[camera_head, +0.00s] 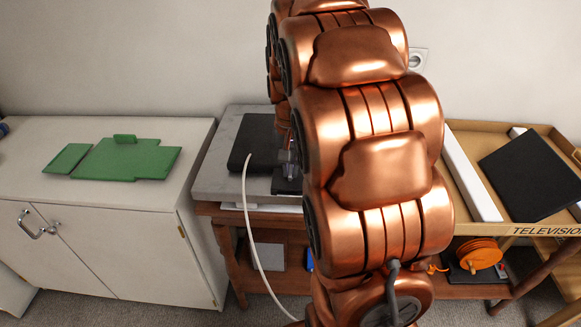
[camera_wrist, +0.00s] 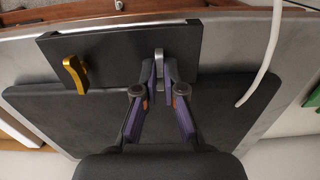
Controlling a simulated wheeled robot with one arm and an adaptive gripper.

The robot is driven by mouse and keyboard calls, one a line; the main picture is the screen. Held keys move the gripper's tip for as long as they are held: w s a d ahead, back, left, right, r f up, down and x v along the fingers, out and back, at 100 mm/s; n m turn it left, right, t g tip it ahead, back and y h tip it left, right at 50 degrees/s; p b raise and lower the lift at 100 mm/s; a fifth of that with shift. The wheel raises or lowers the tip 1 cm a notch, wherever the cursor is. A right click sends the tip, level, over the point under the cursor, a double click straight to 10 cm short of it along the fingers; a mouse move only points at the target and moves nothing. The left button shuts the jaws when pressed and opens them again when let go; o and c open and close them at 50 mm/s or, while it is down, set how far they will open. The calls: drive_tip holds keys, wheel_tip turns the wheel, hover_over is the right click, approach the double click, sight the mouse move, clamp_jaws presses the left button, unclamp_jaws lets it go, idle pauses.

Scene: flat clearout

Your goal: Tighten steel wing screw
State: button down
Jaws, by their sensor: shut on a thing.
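The steel wing screw (camera_wrist: 159,55) stands on a dark block (camera_wrist: 110,48) in the wrist view, its wing upright in the picture. My gripper (camera_wrist: 160,72) is shut on it, one purple-padded fingertip on each side. The screw's lower part is hidden between the fingertips. A gold wing screw (camera_wrist: 76,73) sits on the same block to the left, apart from my gripper. In the head view my gripper (camera_head: 289,163) is small and partly hidden behind my copper arm, and the steel screw cannot be made out.
A black panel (camera_head: 250,145) lies on a grey slab (camera_head: 217,168). A white cable (camera_head: 250,225) hangs in front. Left is a white cabinet (camera_head: 110,240) with a green flat piece (camera_head: 125,158). Right is a tray labelled TELEVISION (camera_head: 535,230), with an orange reel (camera_head: 478,254) below.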

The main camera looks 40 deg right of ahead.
sight(290, 170)
idle(0.3)
drive_tip(key=c, duration=1.3)
unclamp_jaws()
drive_tip(key=shift+r, duration=0.1)
wheel_tip(290, 170, up, 12)
drive_tip(key=shift+f, duration=0.1)
drive_tip(key=s+a+f+n+p, duration=0.2)
drive_tip(key=s+a, duration=0.4)
drive_tip(key=s, duration=0.1)
drive_tip(key=s+a+f+n+g+p, duration=0.1)
drive_tip(key=s+a+f+n+p, duration=0.1)
drive_tip(key=s+a, duration=0.4)
drive_tip(key=s+a+f+n+p, duration=0.2)
drive_tip(key=s+a+n, duration=0.2)
drive_tip(key=s, duration=0.6)
drive_tip(key=shift+s+a+g, duration=0.1)
drive_tip(key=shift+a+g, duration=0.3)
drive_tip(key=shift+a, duration=0.65)
